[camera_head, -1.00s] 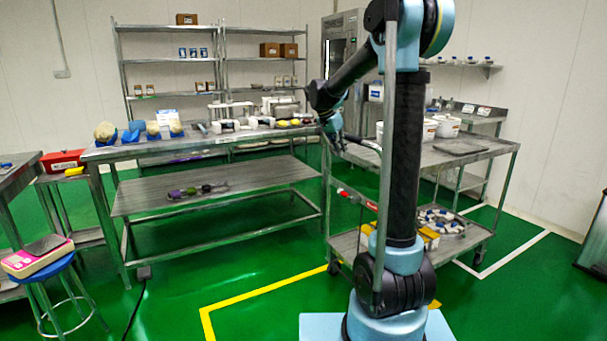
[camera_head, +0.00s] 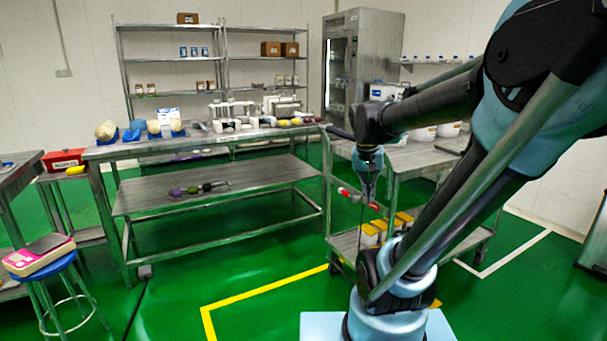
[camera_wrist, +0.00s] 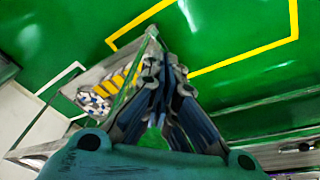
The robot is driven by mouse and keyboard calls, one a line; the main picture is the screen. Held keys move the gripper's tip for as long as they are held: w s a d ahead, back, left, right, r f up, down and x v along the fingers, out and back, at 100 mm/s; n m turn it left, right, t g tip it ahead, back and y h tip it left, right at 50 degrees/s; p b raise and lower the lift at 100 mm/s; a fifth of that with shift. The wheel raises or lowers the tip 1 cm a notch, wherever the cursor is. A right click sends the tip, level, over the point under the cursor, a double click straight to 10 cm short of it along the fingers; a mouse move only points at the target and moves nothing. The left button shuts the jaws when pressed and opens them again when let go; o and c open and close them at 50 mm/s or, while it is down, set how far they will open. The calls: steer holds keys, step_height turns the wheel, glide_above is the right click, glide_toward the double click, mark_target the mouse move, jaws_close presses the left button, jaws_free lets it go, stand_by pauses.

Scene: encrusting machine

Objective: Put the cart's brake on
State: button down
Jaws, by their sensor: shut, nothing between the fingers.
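The cart (camera_head: 345,240) is a grey metal trolley at the right of the head view, with a top, a lower shelf and legs on casters. A red bar (camera_head: 386,209) with a pale part runs along its near side at mid height. Its red left end (camera_head: 344,191) shows left of my gripper (camera_head: 367,182). My gripper is shut and empty, pointing down in front of this bar; I cannot tell whether they touch. In the wrist view my gripper (camera_wrist: 165,72) overlaps the cart's corner post (camera_wrist: 152,32). The brake's setting cannot be made out.
Yellow and blue-white items (camera_head: 385,229) lie on the cart's lower shelf. A long steel table (camera_head: 215,184) stands to the left. Yellow floor lines (camera_head: 262,290) mark open green floor in front.

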steer(key=s+a+f+n+y, duration=0.1)
steer(key=s+f+n, duration=0.2)
steer(key=s+f, duration=0.7)
steer(key=s, duration=0.3)
steer(key=shift+f+y, duration=0.3)
steer(key=shift+y, duration=0.1)
steer(key=c, duration=2)
jaws_free()
steer(key=shift+s+f+n, duration=0.2)
steer(key=shift+s+n, duration=0.05)
steer(key=shift+n, duration=0.05)
steer(key=shift+o, duration=1.1)
steer(key=shift+w, duration=0.1)
step_height(320, 180, up, 5)
steer(key=n+t+h, duration=0.3)
steer(key=n+t, duration=0.2)
steer(key=n, duration=0.2)
glide_above(345, 193)
steer(key=s+a, duration=0.5)
steer(key=s, duration=0.6)
steer(key=shift+h, duration=0.3)
steer(key=x, duration=1.7)
steer(key=shift+w, duration=0.2)
jaws_close()
